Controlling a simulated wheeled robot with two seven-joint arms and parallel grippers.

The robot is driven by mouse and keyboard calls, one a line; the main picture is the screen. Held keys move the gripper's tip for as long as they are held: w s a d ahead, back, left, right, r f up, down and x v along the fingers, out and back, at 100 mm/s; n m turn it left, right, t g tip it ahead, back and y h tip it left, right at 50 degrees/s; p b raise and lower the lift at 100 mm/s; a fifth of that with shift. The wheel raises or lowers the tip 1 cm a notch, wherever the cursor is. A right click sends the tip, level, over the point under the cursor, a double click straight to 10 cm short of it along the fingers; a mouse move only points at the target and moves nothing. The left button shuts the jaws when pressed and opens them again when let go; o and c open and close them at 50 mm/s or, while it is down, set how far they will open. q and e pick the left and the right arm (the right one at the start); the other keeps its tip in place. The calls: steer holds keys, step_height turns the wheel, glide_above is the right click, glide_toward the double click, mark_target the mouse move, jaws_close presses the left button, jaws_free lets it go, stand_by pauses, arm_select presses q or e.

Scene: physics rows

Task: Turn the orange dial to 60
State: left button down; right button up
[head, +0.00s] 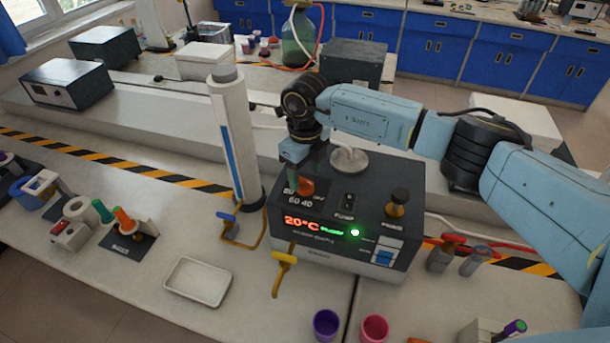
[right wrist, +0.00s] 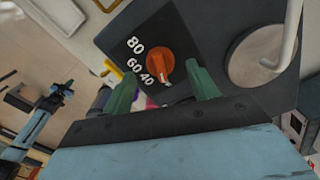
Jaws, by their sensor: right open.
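The orange dial (head: 306,187) is on top of a dark box-shaped unit (head: 325,218). In the right wrist view the dial (right wrist: 157,58) shows a white mark at its lower right, past the 40 and away from the printed 60 and 80. The unit's red display (head: 300,222) reads 20°C. My right gripper (head: 298,182) is over the dial from above. In the right wrist view its green fingers (right wrist: 162,90) are apart, on either side of the dial's lower edge; I cannot tell whether they touch it. My left gripper is not in view.
A white tray (head: 198,281) and purple cup (head: 326,324) are on the bench.

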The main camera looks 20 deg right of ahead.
mark_target(305, 180)
steer(key=shift+f, duration=1.5)
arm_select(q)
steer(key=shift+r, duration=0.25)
arm_select(e)
steer(key=c, duration=1)
